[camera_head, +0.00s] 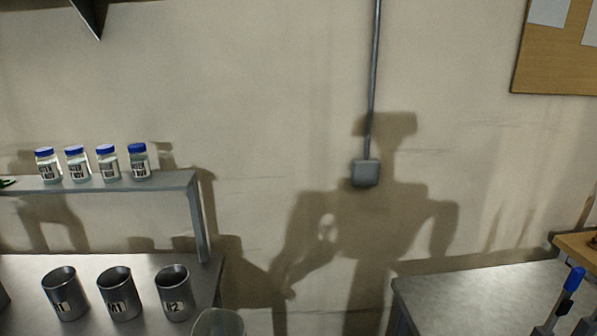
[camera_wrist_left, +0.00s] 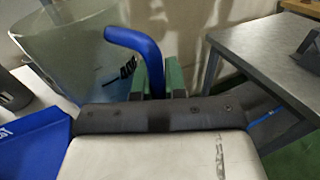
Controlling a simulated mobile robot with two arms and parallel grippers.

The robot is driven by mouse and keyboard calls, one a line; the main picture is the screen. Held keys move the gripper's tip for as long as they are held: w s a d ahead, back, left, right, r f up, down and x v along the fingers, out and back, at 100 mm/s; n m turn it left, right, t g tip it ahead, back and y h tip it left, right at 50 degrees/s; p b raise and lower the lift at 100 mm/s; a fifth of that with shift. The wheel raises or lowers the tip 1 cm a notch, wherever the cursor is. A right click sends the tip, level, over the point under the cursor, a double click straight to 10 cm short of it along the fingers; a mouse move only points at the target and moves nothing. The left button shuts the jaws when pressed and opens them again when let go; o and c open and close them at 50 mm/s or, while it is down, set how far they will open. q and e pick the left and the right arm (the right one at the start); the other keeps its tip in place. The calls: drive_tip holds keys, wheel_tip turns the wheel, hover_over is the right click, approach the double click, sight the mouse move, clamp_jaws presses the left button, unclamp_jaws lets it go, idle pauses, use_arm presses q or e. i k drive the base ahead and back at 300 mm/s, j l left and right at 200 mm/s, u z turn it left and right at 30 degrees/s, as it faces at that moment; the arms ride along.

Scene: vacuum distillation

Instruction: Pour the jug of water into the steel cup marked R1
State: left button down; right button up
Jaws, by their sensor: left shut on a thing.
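The jug (camera_wrist_left: 75,58) is large and translucent with a blue handle (camera_wrist_left: 132,38). My left gripper (camera_wrist_left: 157,78) has its green fingers shut on that handle in the left wrist view. The jug's rim also shows at the bottom edge of the head view (camera_head: 218,323); its water level cannot be told. Three steel cups stand on the left table: a left one (camera_head: 65,293) with a partly unreadable label, a middle one (camera_head: 118,293) apparently marked M1, and a right one (camera_head: 173,292) whose label ends in 2. I cannot tell which is R1. My right gripper is out of view.
A shelf (camera_head: 170,182) above the cups holds several blue-capped jars (camera_head: 107,162). Another table (camera_head: 470,297) stands at the right, with a blue-tipped item (camera_head: 572,281) at its right end. A gap separates the two tables.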

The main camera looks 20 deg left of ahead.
sight(62, 286)
drive_tip(key=i+u, duration=0.2)
drive_tip(key=u, duration=0.25)
drive_tip(key=i+l+u, duration=0.15)
drive_tip(key=u, duration=0.3)
drive_tip(key=i+l+u, duration=0.1)
drive_tip(key=l+u, duration=0.15)
drive_tip(key=u, duration=0.2)
drive_tip(key=i+l+u, duration=0.8)
drive_tip(key=i, duration=0.2)
